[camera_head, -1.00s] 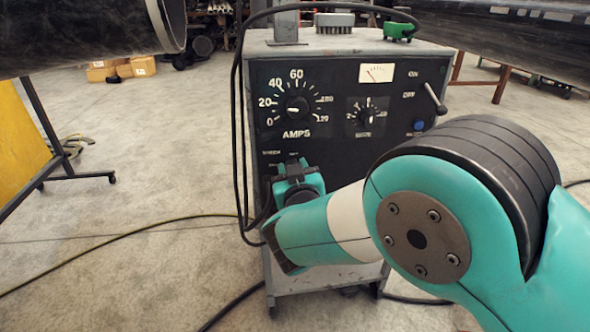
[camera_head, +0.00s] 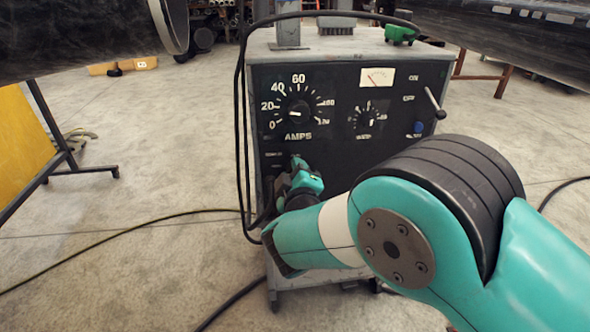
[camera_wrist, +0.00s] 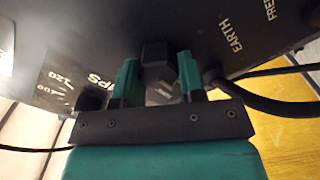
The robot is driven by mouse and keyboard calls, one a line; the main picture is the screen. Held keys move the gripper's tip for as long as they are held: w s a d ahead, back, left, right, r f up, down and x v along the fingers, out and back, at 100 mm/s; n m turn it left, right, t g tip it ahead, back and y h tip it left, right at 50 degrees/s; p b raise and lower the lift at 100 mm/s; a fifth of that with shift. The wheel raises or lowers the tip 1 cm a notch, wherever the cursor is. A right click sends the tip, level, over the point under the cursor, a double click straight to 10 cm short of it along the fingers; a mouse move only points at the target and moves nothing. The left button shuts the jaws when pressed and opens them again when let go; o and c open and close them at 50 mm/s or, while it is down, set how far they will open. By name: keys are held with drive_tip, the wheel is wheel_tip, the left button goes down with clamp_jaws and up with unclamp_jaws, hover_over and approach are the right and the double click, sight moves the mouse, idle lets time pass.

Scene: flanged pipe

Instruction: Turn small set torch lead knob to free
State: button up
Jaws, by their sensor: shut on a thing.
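The torch lead knob (camera_wrist: 155,52) is a dark angular block on the black front panel of the welding set (camera_head: 345,100). In the wrist view it lies between the two teal fingers of my gripper (camera_wrist: 157,68), which is shut on it. The wrist view is turned, so the panel slants across its top. The words EARTH and FREE, the latter cut by the edge, stand right of the knob. In the head view my gripper (camera_head: 300,178) is at the panel's lower left, tilted, and hides the knob. I cannot read the knob's setting.
Black cables (camera_head: 242,110) hang down the set's left side; a lead (camera_wrist: 265,100) meets the panel beside EARTH in the wrist view. The large AMPS dial (camera_head: 297,112) and a smaller dial (camera_head: 368,118) sit above my gripper. A yellow board (camera_head: 20,140) stands left.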

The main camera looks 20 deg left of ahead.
drive_tip(key=shift+d+f+n, duration=0.1)
drive_tip(key=shift+n, duration=0.3)
drive_tip(key=o, duration=0.9)
drive_tip(key=b+v, duration=0.7)
drive_tip(key=v, duration=1)
drive_tip(key=shift+s+b, duration=0.2)
drive_tip(key=shift+b, duration=0.1)
